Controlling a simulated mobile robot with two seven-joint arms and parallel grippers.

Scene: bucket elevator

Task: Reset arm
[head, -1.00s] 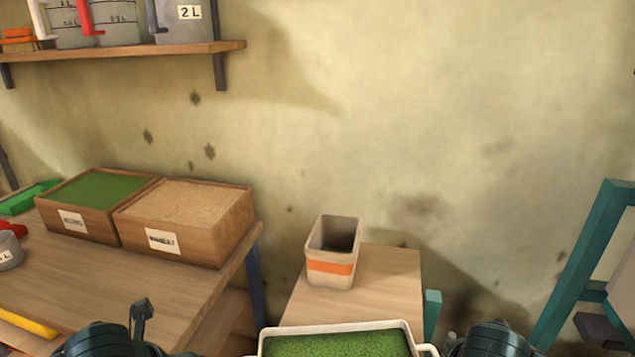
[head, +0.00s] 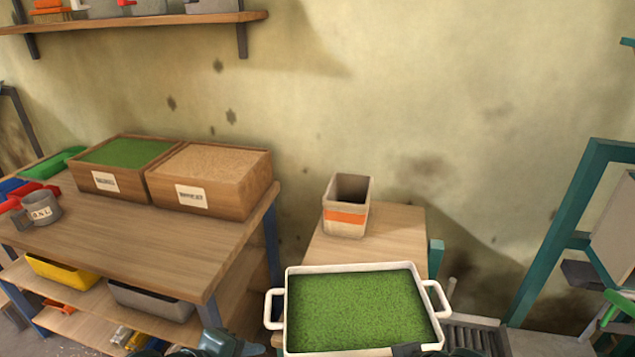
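The task names no object. Dark parts of my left arm and gripper (head: 225,344) show at the bottom edge, left of a white tray (head: 292,342) filled with green granules. A dark part of my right gripper (head: 407,350) shows at the tray's front right rim. Most of both grippers is cut off by the lower edge, so I cannot tell whether their fingers are open or shut, or whether they touch the tray. The tray has a handle at each side and looks level.
A square bucket with an orange band (head: 345,218) stands on a small wooden table (head: 398,232) behind the tray. A workbench (head: 150,245) at left holds two filled wooden boxes (head: 225,205) and a grey mug (head: 40,210). A teal frame (head: 560,235) stands at right.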

